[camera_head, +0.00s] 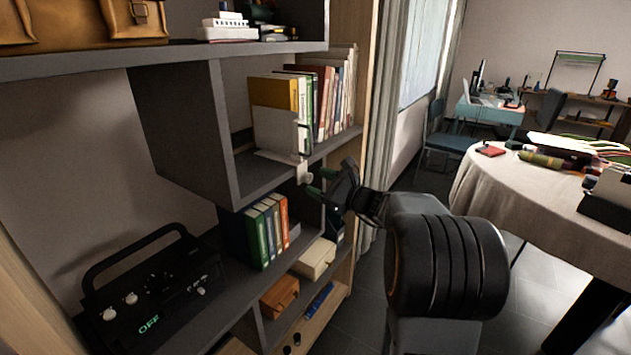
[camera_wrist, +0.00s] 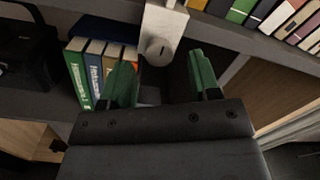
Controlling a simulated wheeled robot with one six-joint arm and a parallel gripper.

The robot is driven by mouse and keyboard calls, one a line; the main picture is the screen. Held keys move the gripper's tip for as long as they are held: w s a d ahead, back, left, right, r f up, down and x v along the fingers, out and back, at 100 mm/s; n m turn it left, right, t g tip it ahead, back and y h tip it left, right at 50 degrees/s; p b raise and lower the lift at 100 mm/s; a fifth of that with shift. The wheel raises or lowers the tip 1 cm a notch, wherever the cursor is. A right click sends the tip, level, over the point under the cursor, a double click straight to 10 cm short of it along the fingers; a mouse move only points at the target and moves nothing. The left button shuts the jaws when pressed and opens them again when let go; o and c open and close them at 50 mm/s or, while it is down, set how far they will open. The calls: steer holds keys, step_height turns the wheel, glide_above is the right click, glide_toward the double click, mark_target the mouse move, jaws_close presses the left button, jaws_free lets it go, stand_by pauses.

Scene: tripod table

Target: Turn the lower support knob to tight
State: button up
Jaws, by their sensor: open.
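The knob (camera_head: 306,178) is a small pale round piece at the front edge of the middle shelf. In the wrist view the knob (camera_wrist: 159,51) is a grey disc with a short dark mark near its rim. It sits at the lower end of a pale support bracket (camera_wrist: 163,22), which stands beside the books. My gripper (camera_head: 321,182) is open, with green-padded fingers just right of the knob in the head view. In the wrist view my gripper (camera_wrist: 163,72) has one finger on each side of the knob line, apart from it. Nothing is held.
The middle shelf (camera_head: 262,178) carries a row of books (camera_head: 322,95). Below stand green and orange books (camera_head: 265,228) and a cream box (camera_head: 314,258). A black device (camera_head: 155,290) showing "OFF" is at lower left. A cloth-covered round table (camera_head: 530,200) stands right.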

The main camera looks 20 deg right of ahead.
steer(key=r+v, duration=0.1)
steer(key=v, duration=1)
steer(key=shift+s+d+f+p, duration=0.3)
steer(key=shift+s+f, duration=0.05)
steer(key=shift+f, duration=0.1)
step_height(320, 180, down, 7)
steer(key=s+a+n+g+h, duration=0.1)
steer(key=s+a+n+g, duration=0.1)
steer(key=n+g, duration=0.25)
steer(key=s+a+n+g+h+p, duration=0.4)
steer(key=s+a+n+g+p, duration=0.3)
steer(key=s+n+g, duration=0.1)
steer(key=s+a+r+n+h+p, duration=0.2)
steer(key=a+r+n+p, duration=0.2)
steer(key=r+n+p, duration=0.2)
steer(key=s+a+r+n+h+p, duration=0.3)
steer(key=r+n+p, duration=0.3)
steer(key=r, duration=0.2)
steer(key=shift+a, duration=0.5)
